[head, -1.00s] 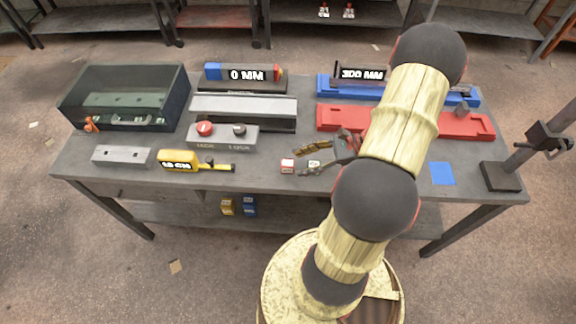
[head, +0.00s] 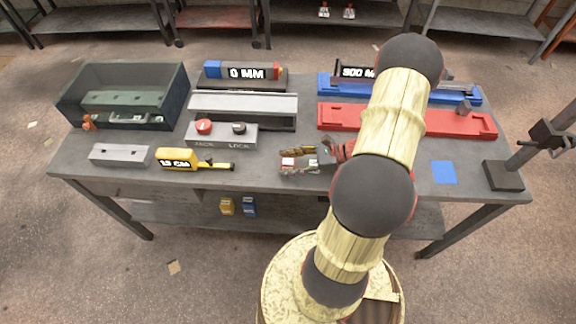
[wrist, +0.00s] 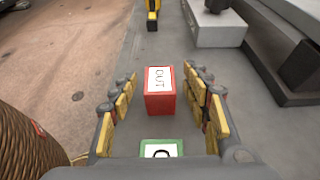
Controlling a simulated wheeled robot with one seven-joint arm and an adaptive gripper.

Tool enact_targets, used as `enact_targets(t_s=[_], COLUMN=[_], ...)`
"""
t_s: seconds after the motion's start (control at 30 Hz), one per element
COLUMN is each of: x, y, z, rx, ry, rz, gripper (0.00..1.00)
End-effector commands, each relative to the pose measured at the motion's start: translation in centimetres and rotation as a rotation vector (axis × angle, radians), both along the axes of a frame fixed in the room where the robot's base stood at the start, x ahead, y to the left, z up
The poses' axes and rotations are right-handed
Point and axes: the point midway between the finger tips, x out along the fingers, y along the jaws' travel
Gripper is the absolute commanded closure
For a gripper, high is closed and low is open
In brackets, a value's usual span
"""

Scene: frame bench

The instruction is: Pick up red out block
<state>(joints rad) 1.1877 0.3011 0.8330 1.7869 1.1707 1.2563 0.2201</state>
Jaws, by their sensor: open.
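The red block (wrist: 160,103) has a white top label reading "OUT" and stands on the bench between the open fingers of my gripper (wrist: 163,103) in the wrist view, with a gap on both sides. A green-edged block (wrist: 161,148) with a white label sits behind it, nearer the palm and partly cut off by the gripper. In the head view the red block (head: 288,162) shows at the tip of my gripper (head: 297,161), near the bench's front edge. The green block is hidden there by the gripper.
A yellow tape measure (head: 177,158) lies left of the gripper. A grey box with a red button (head: 222,136) stands behind. A red fixture (head: 455,123) and a blue square (head: 443,172) are at the right. A dark green tray (head: 70,95) is at the far left.

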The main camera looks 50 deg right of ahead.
Motion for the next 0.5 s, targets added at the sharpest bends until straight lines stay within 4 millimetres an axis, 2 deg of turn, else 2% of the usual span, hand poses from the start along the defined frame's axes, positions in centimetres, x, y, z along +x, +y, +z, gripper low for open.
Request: enact_targets(t_s=[0.2,0.5], x=[0.07,0.05], y=[0.06,0.06], z=[0.01,0.00], rx=[0.000,0.000], ry=[0.000,0.000], rz=[0.000,0.000], gripper=[0.52,0.69])
